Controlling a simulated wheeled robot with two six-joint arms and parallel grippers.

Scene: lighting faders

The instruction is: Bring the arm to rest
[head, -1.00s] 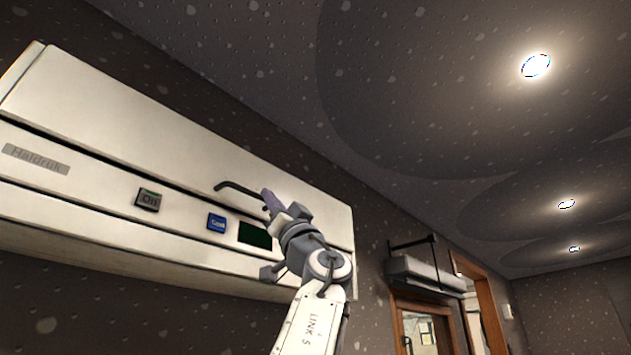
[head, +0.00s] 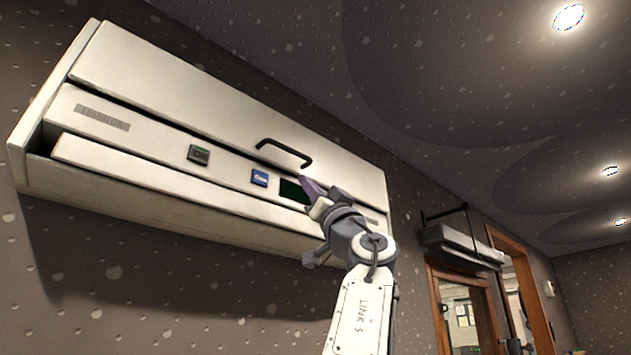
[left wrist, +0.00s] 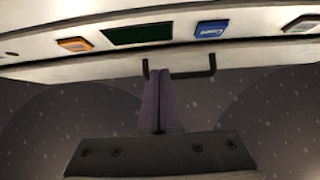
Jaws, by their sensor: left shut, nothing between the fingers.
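My left gripper (head: 306,188) is shut, with nothing between its purple fingers. In the head view its tips are just below the right end of a dark bar handle (head: 284,152) on a long white wall unit (head: 215,105). In the left wrist view the shut fingers (left wrist: 158,100) point up at the unit, and the handle (left wrist: 192,74) passes behind or beside their tips. I cannot tell whether they touch it. My right gripper is not in view.
The unit's front has a grey button (head: 199,154), a blue button (head: 259,177) and a dark green display (head: 292,190). The left wrist view also shows an orange button (left wrist: 75,44).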

